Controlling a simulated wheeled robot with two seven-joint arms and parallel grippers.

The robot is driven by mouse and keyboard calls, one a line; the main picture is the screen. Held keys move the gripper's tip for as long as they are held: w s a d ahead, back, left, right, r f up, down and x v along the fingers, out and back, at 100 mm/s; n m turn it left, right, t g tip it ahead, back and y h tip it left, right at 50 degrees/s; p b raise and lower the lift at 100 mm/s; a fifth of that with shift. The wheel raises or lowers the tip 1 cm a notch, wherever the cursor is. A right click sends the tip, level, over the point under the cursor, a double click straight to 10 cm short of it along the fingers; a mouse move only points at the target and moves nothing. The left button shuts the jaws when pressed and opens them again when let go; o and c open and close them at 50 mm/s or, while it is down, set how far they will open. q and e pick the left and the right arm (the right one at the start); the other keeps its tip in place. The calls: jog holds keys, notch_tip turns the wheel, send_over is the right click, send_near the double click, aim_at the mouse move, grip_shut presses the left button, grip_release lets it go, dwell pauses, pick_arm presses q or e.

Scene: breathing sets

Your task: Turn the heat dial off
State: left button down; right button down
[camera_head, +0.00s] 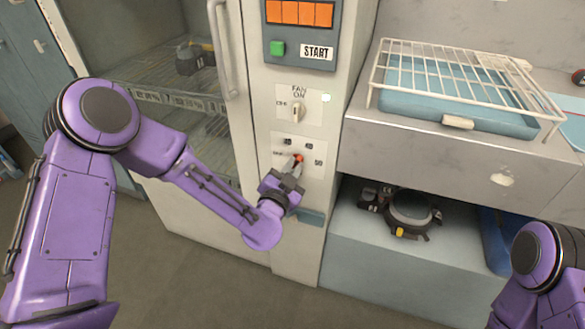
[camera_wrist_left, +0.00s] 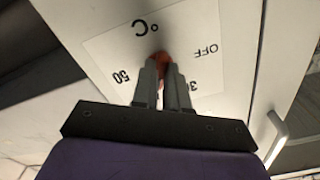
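The heat dial is a small orange-red knob (camera_head: 299,158) on a white scale plate low on the cabinet's control panel. In the left wrist view the knob (camera_wrist_left: 160,57) shows between my left fingertips, on a plate (camera_wrist_left: 110,45) marked °C, OFF, 50 and a partly hidden number. My left gripper (camera_head: 295,166) is at the dial, with its fingers close together on either side of the knob. They look closed on it; the fingers hide much of the knob and its pointer. My right gripper is out of view; only part of my right arm shows at the lower right.
Above the dial are a fan knob (camera_head: 298,111), a START label (camera_head: 316,51) and a green button (camera_head: 277,48). A door handle (camera_head: 222,50) is at the left. A counter with a wire rack (camera_head: 455,75) over a blue tray stands right. A round device (camera_head: 408,207) sits below.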

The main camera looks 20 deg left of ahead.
pick_arm(q)
jog(key=shift+n, duration=0.3)
jog(key=n, duration=0.5)
jog(key=shift+n, duration=0.3)
jog(key=n+b, duration=0.1)
jog(key=n, duration=0.5)
jog(key=shift+d+f, duration=0.1)
jog(key=n+b, duration=0.1)
jog(key=n, duration=0.5)
jog(key=shift+n, duration=0.3)
jog(key=n+b, duration=0.1)
jog(key=n, duration=0.4)
jog(key=c, duration=1.1)
grip_release()
jog(key=shift+c, duration=0.2)
